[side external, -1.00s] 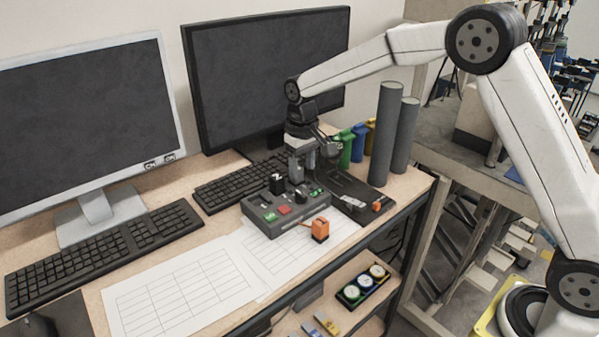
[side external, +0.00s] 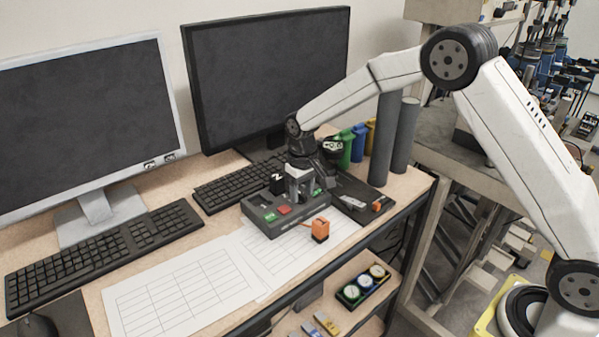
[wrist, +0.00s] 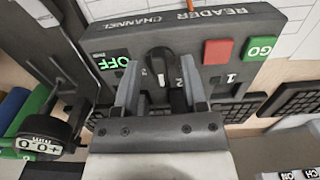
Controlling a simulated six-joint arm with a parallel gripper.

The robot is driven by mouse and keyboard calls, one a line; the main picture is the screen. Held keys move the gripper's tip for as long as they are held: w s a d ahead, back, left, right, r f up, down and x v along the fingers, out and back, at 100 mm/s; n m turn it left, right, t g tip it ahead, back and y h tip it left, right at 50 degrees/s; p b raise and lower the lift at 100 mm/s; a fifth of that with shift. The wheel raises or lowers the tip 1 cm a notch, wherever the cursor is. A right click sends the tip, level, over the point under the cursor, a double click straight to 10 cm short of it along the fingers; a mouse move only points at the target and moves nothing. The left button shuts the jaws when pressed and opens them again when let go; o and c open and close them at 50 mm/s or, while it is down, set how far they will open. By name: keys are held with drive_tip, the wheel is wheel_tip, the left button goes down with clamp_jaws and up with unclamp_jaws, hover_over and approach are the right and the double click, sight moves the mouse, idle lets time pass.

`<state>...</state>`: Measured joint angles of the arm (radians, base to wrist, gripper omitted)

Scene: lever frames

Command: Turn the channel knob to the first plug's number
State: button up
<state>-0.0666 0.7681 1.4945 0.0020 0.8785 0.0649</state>
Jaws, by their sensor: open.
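The dark reader box (side external: 262,222) sits on the desk, partly over white paper sheets. In the wrist view its panel (wrist: 190,40) reads READER CHANNEL, with a green OFF display, a red button (wrist: 217,51) and a green GO button (wrist: 262,48). The black channel knob (wrist: 160,68) has a pale pointer line, with numbers around it, including a 2, partly hidden. My gripper (wrist: 161,90) is open, one finger on each side of the knob; contact is unclear. In the side view my gripper (side external: 299,192) is low over the box. I cannot make out a plug's number clearly.
An orange block (side external: 320,229) stands beside the reader. Two grey cylinders (side external: 404,136) and coloured holders (side external: 346,147) stand behind. A tray with three round pieces (side external: 362,286) is on the lower shelf.

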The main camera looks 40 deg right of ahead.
drive_tip(key=shift+f, duration=0.15)
clamp_jaws()
drive_tip(key=shift+m, duration=0.5)
drive_tip(key=m, duration=0.3)
drive_tip(key=shift+a+m, duration=0.1)
drive_tip(key=shift+m, duration=0.2)
drive_tip(key=shift+w+m, duration=0.1)
drive_tip(key=shift+m, duration=2.1)
unclamp_jaws()
